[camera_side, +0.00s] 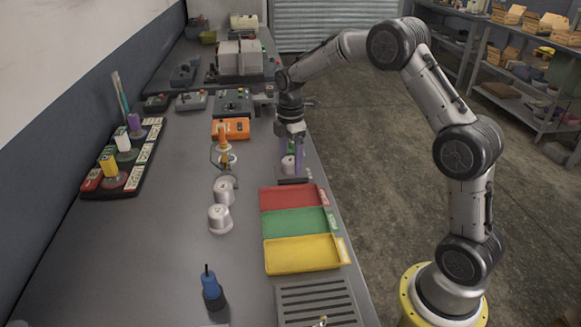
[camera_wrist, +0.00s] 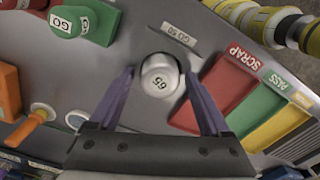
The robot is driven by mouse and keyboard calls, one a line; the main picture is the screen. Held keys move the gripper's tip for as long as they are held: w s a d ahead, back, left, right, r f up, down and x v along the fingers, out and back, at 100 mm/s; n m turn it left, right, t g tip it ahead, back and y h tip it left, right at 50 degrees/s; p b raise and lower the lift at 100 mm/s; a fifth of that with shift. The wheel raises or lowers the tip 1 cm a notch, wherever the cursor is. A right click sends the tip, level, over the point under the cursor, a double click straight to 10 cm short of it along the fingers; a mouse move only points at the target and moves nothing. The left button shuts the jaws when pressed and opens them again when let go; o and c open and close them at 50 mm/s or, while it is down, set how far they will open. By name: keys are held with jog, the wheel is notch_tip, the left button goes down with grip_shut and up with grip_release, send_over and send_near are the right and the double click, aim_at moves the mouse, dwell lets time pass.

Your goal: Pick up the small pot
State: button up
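A small whitish pot (camera_wrist: 160,72) with "65" on top stands on the grey bench between the fingers of my gripper (camera_wrist: 159,88). Grey gaps show on both sides of it, so the purple fingers are open and do not touch it. In the side view the same pot (camera_side: 287,166) is partly hidden by my gripper (camera_side: 292,156), which points down around or just above it. Two similar pots, one (camera_side: 223,191) behind the other (camera_side: 219,218), stand further left on the bench. The height of the fingertips against the pot is hard to tell.
Red (camera_side: 290,197), green (camera_side: 295,222) and yellow (camera_side: 300,254) trays line the bench's right edge, close to my gripper. An orange box (camera_side: 231,128) and an orange-handled tool (camera_side: 223,142) are to the left. A blue bottle-like thing (camera_side: 211,289) stands in front. The bench's left-middle is clear.

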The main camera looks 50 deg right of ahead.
grip_shut()
jog(key=shift+r, duration=0.1)
